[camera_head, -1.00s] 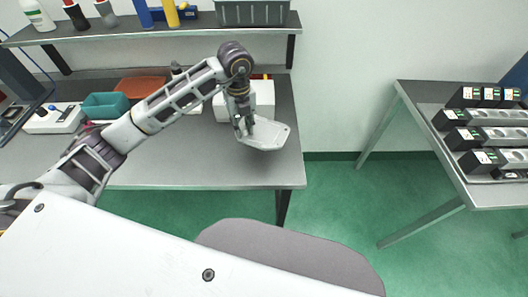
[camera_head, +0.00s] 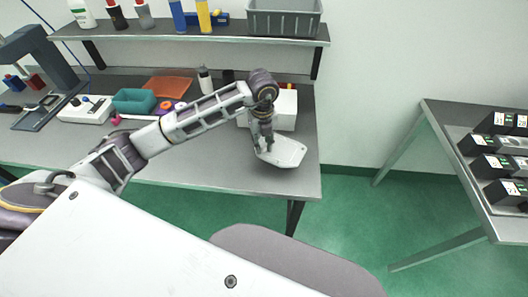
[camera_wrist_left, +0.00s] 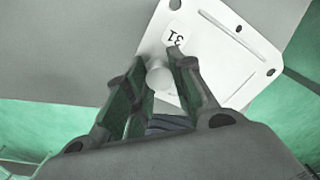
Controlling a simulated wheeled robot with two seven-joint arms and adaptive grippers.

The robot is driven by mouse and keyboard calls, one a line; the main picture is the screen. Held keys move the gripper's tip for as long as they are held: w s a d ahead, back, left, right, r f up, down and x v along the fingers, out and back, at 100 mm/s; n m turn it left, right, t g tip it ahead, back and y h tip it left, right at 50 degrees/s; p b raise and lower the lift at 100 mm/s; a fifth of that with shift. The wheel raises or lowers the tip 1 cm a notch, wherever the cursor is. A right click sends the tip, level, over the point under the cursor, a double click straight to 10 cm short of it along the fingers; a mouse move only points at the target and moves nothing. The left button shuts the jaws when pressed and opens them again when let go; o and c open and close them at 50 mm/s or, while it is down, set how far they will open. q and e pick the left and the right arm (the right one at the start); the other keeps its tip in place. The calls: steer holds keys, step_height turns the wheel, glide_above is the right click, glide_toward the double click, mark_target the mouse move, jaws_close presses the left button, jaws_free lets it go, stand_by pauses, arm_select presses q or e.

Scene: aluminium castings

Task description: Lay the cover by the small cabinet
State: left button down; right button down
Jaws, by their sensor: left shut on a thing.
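The cover (camera_head: 285,152) is a flat light-grey cast plate with cut corners. In the left wrist view the cover (camera_wrist_left: 225,50) shows a slot, small holes, a round boss and a label reading 31. My left gripper (camera_head: 264,146) is shut on the cover at its left side; in the wrist view its fingers (camera_wrist_left: 160,72) are on either side of the boss. The cover is over the right end of the grey table, in front of the small white cabinet (camera_head: 286,108), which the arm partly hides. I cannot tell whether the cover touches the table. My right gripper is not in view.
The grey table (camera_head: 215,168) ends just right of the cover. A teal bin (camera_head: 134,101), an orange tray (camera_head: 168,86) and a white device (camera_head: 86,109) stand to the left. A shelf (camera_head: 200,36) runs above. Another table (camera_head: 468,190) with black boxes stands at right.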

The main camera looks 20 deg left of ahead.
mark_target(263, 152)
arm_select(q)
steer(key=shift+f, duration=0.7)
steer(key=shift+f+p, duration=0.35)
steer(key=shift+f, duration=1.55)
steer(key=shift+f, duration=0.1)
steer(key=c, duration=1.2)
jaws_free()
steer(key=shift+r+b, duration=0.9)
steer(key=shift+r, duration=5.2)
